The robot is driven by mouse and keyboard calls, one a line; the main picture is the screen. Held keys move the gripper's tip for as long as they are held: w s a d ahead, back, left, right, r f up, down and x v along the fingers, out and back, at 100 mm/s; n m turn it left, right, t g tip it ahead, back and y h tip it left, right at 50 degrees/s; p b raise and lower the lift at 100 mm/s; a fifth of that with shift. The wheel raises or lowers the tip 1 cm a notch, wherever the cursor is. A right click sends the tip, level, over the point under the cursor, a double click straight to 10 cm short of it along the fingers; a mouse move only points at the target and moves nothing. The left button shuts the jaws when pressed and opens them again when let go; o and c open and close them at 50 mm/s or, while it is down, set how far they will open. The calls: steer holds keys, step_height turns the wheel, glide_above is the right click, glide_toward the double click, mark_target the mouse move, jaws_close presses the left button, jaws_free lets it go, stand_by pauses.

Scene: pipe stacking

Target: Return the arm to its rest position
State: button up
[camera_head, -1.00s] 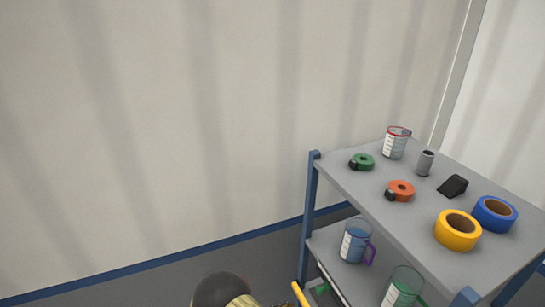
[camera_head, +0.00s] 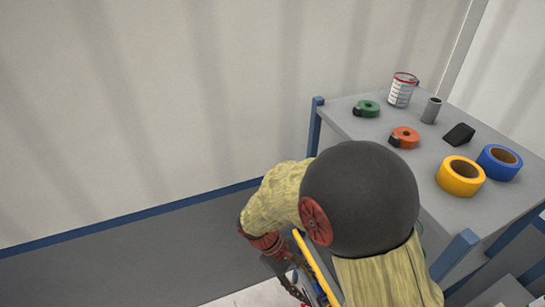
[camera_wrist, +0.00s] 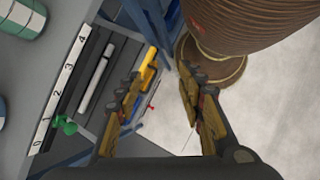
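My arm (camera_head: 359,198), with a black rounded joint and yellow covering, is bent across the lower middle of the head view, in front of the shelf. My gripper (camera_wrist: 163,80) shows in the wrist view with its two fingers apart and nothing between them. It is over or beside a tray (camera_wrist: 122,57) with a number scale along one edge; the exact gap is unclear. A light grey rod (camera_wrist: 97,77) lies in the tray, apart from the fingers. In the head view the gripper is mostly hidden at the bottom edge.
The grey shelf top (camera_head: 352,122) carries a red-rimmed cup (camera_head: 402,91), a grey pipe (camera_head: 431,110), tape measures, a black wedge (camera_head: 459,135), a yellow roll (camera_head: 460,177) and a blue roll (camera_head: 499,162). A yellow bar (camera_wrist: 147,68) is close to one finger. Left of the arm is clear.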

steer(key=s+d+r+m+t+y+b, duration=0.1)
steer(key=s+d+r+m+t+y, duration=0.1)
steer(key=r, duration=0.5)
steer(key=s+d+r+m+t+y+b, duration=0.2)
steer(key=d+r+m+t, duration=0.1)
steer(key=r, duration=0.3)
steer(key=s+d+r+m+t+y+b, duration=0.2)
steer(key=s+d+r+m+t, duration=0.1)
steer(key=r, duration=0.4)
steer(key=shift+d+r+m, duration=0.3)
steer(key=shift+d+m, duration=0.6)
steer(key=shift+d, duration=0.05)
stand_by(1.6)
